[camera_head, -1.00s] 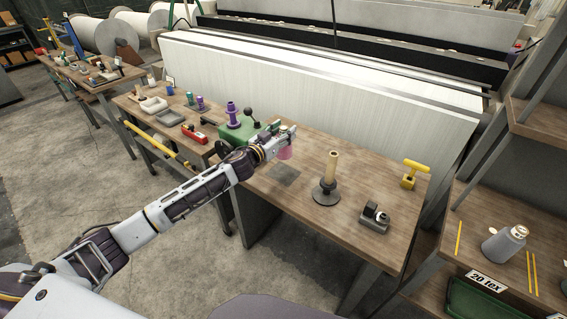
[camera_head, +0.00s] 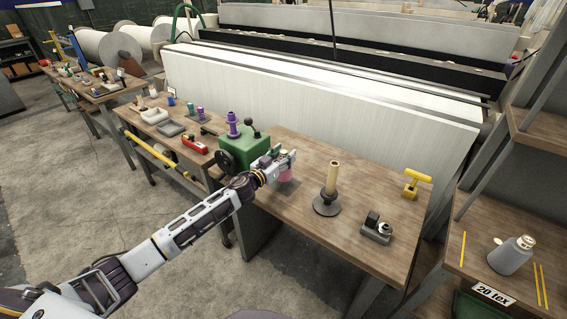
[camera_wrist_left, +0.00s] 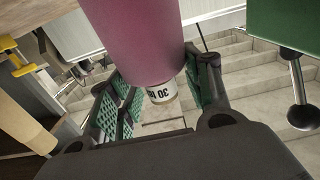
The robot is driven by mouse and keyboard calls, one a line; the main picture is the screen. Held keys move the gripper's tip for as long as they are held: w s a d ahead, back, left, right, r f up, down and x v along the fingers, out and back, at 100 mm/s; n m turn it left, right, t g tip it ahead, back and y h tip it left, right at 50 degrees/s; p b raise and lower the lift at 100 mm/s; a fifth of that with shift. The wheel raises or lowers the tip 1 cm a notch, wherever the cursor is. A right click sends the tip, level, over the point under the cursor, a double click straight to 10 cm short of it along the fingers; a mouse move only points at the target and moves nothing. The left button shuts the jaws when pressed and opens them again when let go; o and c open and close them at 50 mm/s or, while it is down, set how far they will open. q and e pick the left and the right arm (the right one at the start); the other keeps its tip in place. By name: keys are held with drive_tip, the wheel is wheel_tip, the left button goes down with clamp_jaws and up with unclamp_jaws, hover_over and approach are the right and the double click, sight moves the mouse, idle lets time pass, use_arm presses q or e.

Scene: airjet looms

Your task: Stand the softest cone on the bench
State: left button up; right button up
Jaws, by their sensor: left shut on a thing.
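My left gripper (camera_head: 284,166) is shut on a pink cone (camera_head: 289,176) over the wooden bench (camera_head: 310,238), just right of the green machine (camera_head: 245,152). In the left wrist view the pink cone (camera_wrist_left: 145,40) fills the upper middle between the green-padded fingers, with a pale end marked "30" upside down. A dark square pad (camera_head: 291,187) shows partly behind and under the cone. I cannot tell whether the cone touches it. My right gripper is not in view.
A tan tube on a black stand (camera_head: 327,206), a small grey device (camera_head: 377,228) and a yellow T-handled tool (camera_head: 412,184) stand to the right on the bench. A purple cone (camera_head: 233,124) tops the machine. A grey cone (camera_head: 510,258) stands on the right shelf.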

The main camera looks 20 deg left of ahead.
sight(286, 175)
use_arm(q)
wheel_tip(286, 175, down, 3)
drive_tip(key=shift+r+b, duration=0.1)
drive_tip(key=shift+b, duration=0.3)
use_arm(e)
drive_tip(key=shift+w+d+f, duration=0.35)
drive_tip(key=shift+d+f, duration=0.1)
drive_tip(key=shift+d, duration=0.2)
use_arm(q)
drive_tip(key=shift+f, duration=0.25)
drive_tip(key=o, duration=1.6)
drive_tip(key=shift+c, duration=0.2)
drive_tip(key=shift+r, duration=0.15)
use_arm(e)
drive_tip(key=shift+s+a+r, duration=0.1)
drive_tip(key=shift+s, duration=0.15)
